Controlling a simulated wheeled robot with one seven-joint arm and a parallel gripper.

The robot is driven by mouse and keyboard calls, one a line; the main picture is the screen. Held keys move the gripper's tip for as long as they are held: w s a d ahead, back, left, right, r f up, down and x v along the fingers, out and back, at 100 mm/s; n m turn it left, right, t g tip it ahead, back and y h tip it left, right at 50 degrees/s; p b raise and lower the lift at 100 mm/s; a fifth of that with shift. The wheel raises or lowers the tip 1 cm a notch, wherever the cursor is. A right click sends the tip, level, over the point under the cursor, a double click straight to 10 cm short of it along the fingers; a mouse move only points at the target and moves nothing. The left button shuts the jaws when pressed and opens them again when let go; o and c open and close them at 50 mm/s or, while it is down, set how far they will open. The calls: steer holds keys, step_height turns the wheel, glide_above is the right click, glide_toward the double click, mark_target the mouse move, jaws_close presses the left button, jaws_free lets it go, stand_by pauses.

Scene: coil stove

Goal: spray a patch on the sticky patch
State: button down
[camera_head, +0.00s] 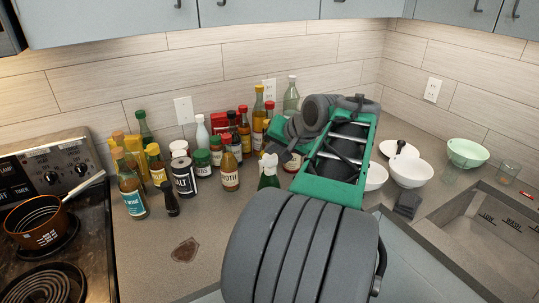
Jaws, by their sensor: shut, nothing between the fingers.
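The sticky patch (185,249) is a dark brown, irregular stain lying flat on the grey counter, right of the stove. A green bottle with a white, forked top (268,172) stands on the counter behind my large grey arm link; it looks like a spray bottle, and its lower part is hidden. My folded green and grey arm fills the middle right, with its far end near the bottles. My gripper's fingers cannot be made out there. The patch is uncovered, well left of and in front of the arm's far end.
Several bottles, jars and a salt can (182,177) crowd the back of the counter. A coil stove with a copper pan (38,222) is at left. White bowls (410,172), a green bowl (468,152) and a sink (490,235) are at right. Counter around the patch is clear.

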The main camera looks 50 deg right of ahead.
mark_target(272, 157)
stand_by(0.4)
steer(key=shift+f, duration=0.5)
steer(key=shift+r, duration=0.4)
step_height(272, 157, up, 6)
steer(key=p, duration=0.6)
steer(key=shift+r, duration=0.15)
